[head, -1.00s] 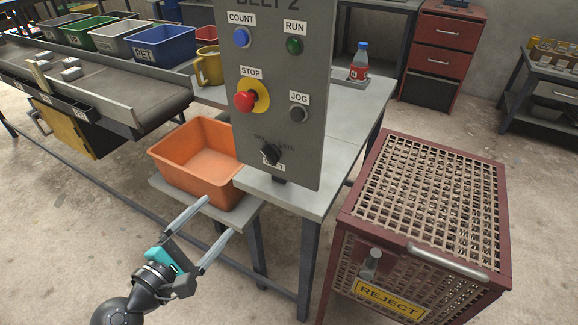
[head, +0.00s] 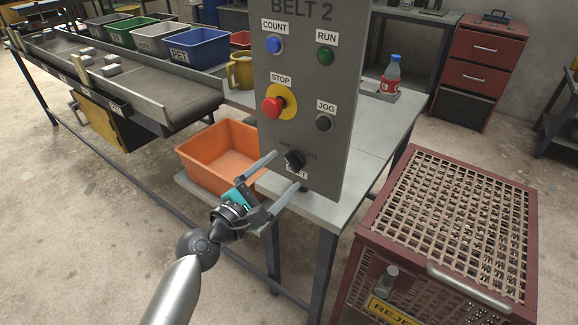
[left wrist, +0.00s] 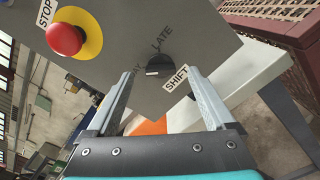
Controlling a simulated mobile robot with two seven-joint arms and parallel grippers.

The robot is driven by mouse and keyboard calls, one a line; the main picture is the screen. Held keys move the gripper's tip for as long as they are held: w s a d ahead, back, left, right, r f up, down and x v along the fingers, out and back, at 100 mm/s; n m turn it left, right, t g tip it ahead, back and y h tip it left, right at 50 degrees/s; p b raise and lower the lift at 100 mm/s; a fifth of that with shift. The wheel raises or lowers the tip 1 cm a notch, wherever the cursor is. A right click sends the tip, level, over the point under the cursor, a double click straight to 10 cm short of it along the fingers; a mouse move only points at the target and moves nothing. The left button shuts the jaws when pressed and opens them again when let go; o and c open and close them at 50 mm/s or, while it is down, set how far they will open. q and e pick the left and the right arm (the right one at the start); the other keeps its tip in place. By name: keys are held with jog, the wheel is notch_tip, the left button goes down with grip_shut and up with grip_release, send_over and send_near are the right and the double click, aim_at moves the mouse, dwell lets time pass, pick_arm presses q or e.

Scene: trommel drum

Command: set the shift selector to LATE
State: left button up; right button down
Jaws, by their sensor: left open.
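The shift selector (head: 294,160) is a black round knob low on the grey BELT 2 panel, above its SHIFT label. In the left wrist view the knob (left wrist: 160,64) shows a white mark on its lower-left side, away from the word LATE (left wrist: 162,39). The other position word is partly hidden by a finger. My left gripper (head: 288,170) is open, its two fingers pointing at the panel around the knob's area. In the left wrist view the gripper (left wrist: 161,72) has the knob between its fingertips' lines; contact cannot be told. My right gripper is out of view.
The red STOP button (head: 273,107) sits above the selector, with the JOG button (head: 324,122) at right. An orange bin (head: 218,155) stands left of the panel. The reject cage (head: 450,210) stands at right. A bottle (head: 391,74) stands behind the panel.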

aim_at(291, 164)
pick_arm(q)
jog(key=shift+x, duration=1.75)
jog(key=shift+c, duration=0.2)
jog(key=c, duration=1.3)
